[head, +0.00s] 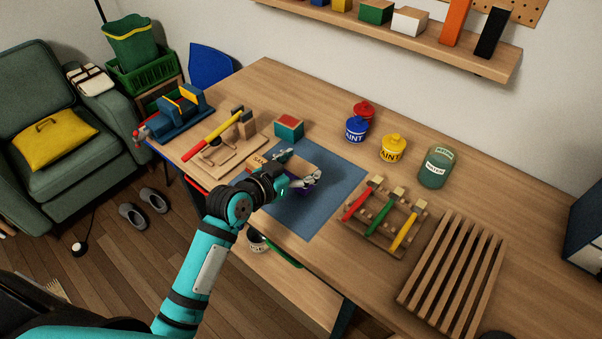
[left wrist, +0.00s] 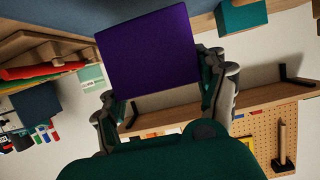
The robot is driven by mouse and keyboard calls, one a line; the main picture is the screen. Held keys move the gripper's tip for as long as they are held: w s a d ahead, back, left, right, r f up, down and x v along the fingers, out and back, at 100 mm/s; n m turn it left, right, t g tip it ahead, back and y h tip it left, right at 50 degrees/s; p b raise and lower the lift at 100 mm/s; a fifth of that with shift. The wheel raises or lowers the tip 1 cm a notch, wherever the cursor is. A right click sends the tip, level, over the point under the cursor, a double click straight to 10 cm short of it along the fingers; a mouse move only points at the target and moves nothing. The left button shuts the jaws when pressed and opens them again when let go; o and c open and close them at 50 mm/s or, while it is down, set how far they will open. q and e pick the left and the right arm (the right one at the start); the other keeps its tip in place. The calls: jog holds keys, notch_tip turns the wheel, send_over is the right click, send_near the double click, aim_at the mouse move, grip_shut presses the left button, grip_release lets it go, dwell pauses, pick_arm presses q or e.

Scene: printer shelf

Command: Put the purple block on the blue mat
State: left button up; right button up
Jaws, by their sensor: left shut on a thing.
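The purple block (left wrist: 148,52) fills the space between the fingers of my left gripper (left wrist: 165,95) in the left wrist view. The gripper is shut on it. In the head view my left gripper (head: 301,168) is over the blue mat (head: 312,213), and only a little of the purple block (head: 294,187) shows between the fingers. The block is above the mat's area; I cannot tell whether it touches the mat. The mat lies flat near the table's front edge, and my gripper and arm hide part of it. My right gripper is not in view.
A red and teal block (head: 289,128) and a small wooden block (head: 257,161) stand near the mat. Paint pots (head: 393,148) are behind it. A rack with coloured tools (head: 383,217) and a slatted wooden rack (head: 452,275) lie to the right. A wall shelf (head: 400,38) is above.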

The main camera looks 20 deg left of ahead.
aim_at(301, 176)
pick_arm(q)
jog(key=shift+w+d+f, duration=0.1)
jog(key=shift+w+f, duration=0.05)
jog(key=shift+f, duration=0.85)
jog(key=shift+w+f, duration=0.1)
jog(key=shift+f, duration=0.85)
jog(key=o, duration=1.3)
jog(key=shift+o, duration=0.2)
jog(key=shift+r, duration=0.25)
jog(key=v, duration=1)
jog(key=shift+s+b, duration=0.35)
jog(key=shift+b, duration=0.05)
jog(key=shift+s+a+r, duration=0.3)
jog(key=shift+s, duration=0.25)
